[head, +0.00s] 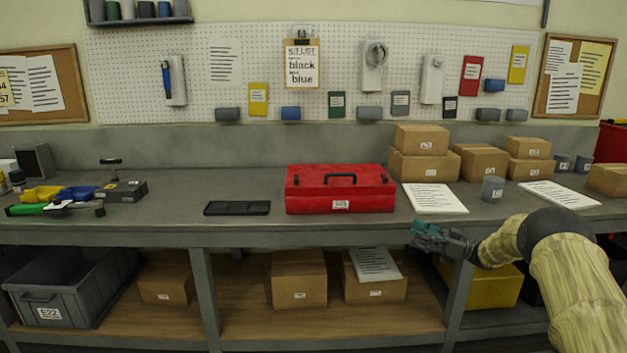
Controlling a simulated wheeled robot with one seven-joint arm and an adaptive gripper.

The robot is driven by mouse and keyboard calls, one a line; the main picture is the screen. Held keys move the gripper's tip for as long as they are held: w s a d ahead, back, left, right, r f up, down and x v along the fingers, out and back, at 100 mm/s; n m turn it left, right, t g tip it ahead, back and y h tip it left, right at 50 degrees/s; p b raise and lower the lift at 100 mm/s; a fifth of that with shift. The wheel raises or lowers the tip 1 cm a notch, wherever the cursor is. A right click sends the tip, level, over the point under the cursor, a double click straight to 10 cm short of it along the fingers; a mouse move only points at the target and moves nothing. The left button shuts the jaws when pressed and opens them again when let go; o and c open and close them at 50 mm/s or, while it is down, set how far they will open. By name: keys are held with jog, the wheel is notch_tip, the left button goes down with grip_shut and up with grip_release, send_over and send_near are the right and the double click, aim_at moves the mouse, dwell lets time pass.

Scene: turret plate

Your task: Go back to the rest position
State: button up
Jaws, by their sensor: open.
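My gripper (414,234) is in the head view, in front of the bench's front edge and right of centre. Its teal fingers point left, and it looks open with nothing held in it. My arm reaches in from the lower right. The bench (240,186) has a closed red toolbox (340,190) with a black handle near its middle. A flat black tray (237,208) lies left of the toolbox. The gripper is below and to the right of the toolbox, apart from it.
A paper stack (434,198), a grey cup (492,189) and cardboard boxes (424,167) stand right on the bench. Tools and a dark block (122,191) are at left. A grey bin (65,288) and boxes (299,279) fill the lower shelf.

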jog(key=s+a+f+m+t+h, duration=0.3)
jog(key=f+m+h, duration=0.1)
jog(key=f, duration=0.5)
jog(key=s+a+f+m+t+h, duration=0.3)
jog(key=f+m, duration=0.1)
jog(key=f, duration=0.5)
jog(key=s+a+f+m+t+h, duration=0.2)
jog(key=s+a+f+m+h, duration=0.15)
jog(key=f, duration=0.55)
jog(key=s+a+f+m+g+h, duration=0.1)
jog(key=s+f+m+g+h, duration=0.15)
jog(key=s+f, duration=0.6)
jog(key=s+a+f+m+g+h, duration=0.1)
jog(key=s+f+g+h, duration=0.3)
jog(key=s, duration=0.8)
jog(key=s+d+g+h, duration=0.1)
jog(key=s+g, duration=0.6)
jog(key=s, duration=3)
jog(key=shift+f+h, duration=0.35)
jog(key=shift+h, duration=0.55)
jog(key=shift+c, duration=0.4)
